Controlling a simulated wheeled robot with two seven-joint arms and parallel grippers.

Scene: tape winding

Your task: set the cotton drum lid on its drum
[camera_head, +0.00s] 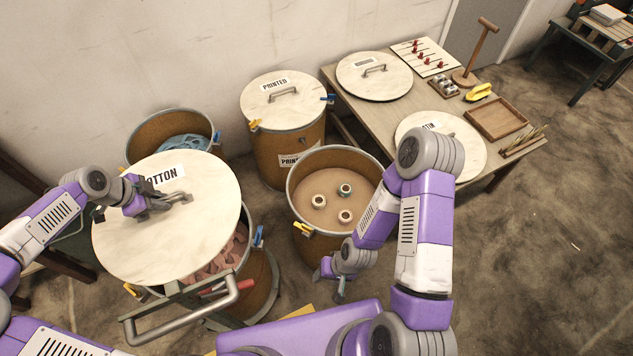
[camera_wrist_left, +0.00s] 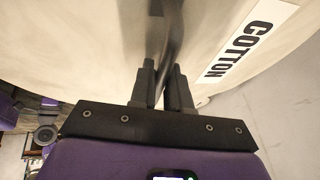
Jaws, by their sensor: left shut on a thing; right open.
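The round pale cotton drum lid (camera_head: 135,245) carries a COTTON label and hangs over a brown drum (camera_head: 262,290) with pinkish cloth (camera_head: 222,258) inside. The lid sits off to the left of this drum, leaving the right part of its mouth uncovered; the lid hides the rest of the rim. My left gripper (camera_head: 163,203) is shut on the lid's handle. The left wrist view shows its fingers (camera_wrist_left: 163,85) around the handle bar, with the lid (camera_wrist_left: 90,40) behind. My right gripper (camera_head: 341,286) is open and empty, in front of the middle drum.
The open middle drum (camera_head: 292,195) holds several small spools. A lidded PRINTED drum (camera_head: 262,155) and an open drum with blue cloth (camera_head: 130,150) stand behind. A bent metal handle (camera_head: 185,318) rises before the cotton drum. The table (camera_head: 395,110) bears two lids and small items.

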